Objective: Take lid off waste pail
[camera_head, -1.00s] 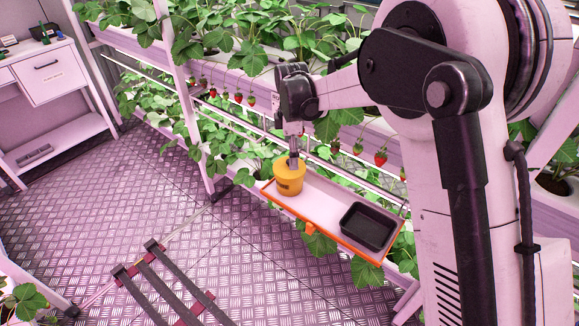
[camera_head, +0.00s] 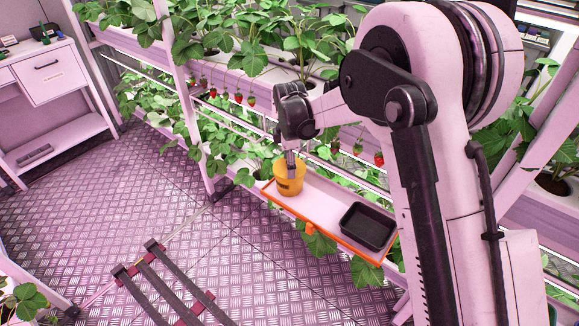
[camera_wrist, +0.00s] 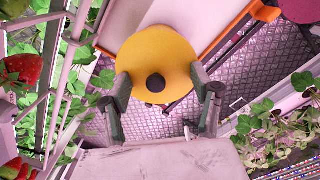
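The waste pail (camera_head: 288,187) is a small yellow-orange pail standing upright at the left end of a shelf tray. In the wrist view its round yellow lid (camera_wrist: 150,52) faces the camera, with a dark knob (camera_wrist: 156,83) on it. The lid appears seated on the pail. My gripper (camera_head: 291,166) points down over the pail in the head view. In the wrist view my gripper (camera_wrist: 159,80) is open and empty, one finger on each side of the knob with clear gaps. The exact height of the fingertips above the lid is hard to tell.
The white tray with an orange edge (camera_head: 318,197) also carries a black bin (camera_head: 367,228) to the right. Strawberry plants and hanging berries (camera_head: 238,97) stand close behind. Metal floor (camera_head: 130,200) lies open in front and left.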

